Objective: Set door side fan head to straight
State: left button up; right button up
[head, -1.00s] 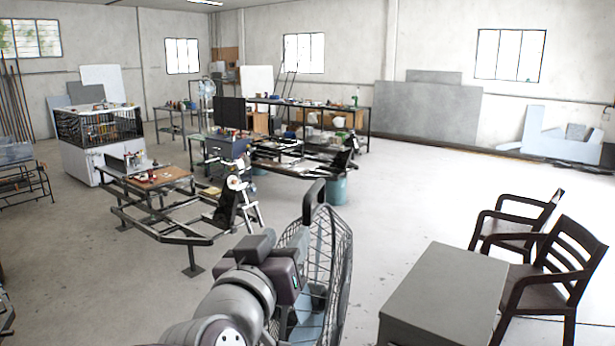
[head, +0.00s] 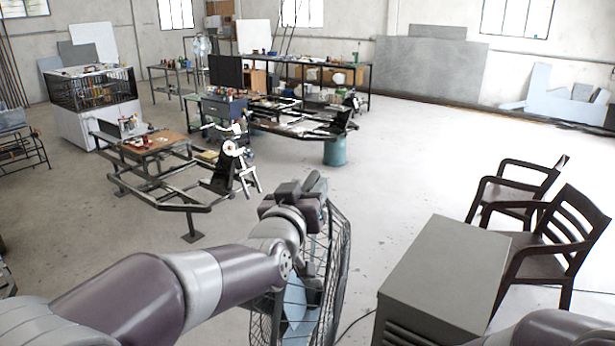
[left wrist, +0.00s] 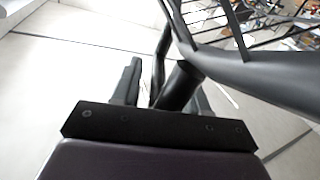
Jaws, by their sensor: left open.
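A large fan with a dark wire cage (head: 341,262) stands close in front of me in the head view, its cage seen nearly edge-on. Its rim also shows at upper right in the left wrist view (left wrist: 265,78). My left gripper (head: 314,186) is at the top of this fan, on its left side. In the left wrist view my left gripper (left wrist: 160,84) is open, and a dark rod of the fan (left wrist: 178,86) lies between or just beyond its fingers. Contact cannot be told. A smaller pale fan (head: 200,47) stands far back. My right gripper is not seen.
A grey cabinet (head: 445,270) stands right of the near fan, with dark wooden chairs (head: 550,245) beyond it. A dark metal frame (head: 160,180) and workbenches (head: 320,65) stand farther back. Open floor lies behind the cabinet.

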aim_at(297, 309)
jog(key=j+z, duration=0.45)
jog(key=j, duration=0.15)
jog(key=k+j+z, duration=0.1)
jog(key=j+z, duration=0.4)
jog(key=j, duration=0.1)
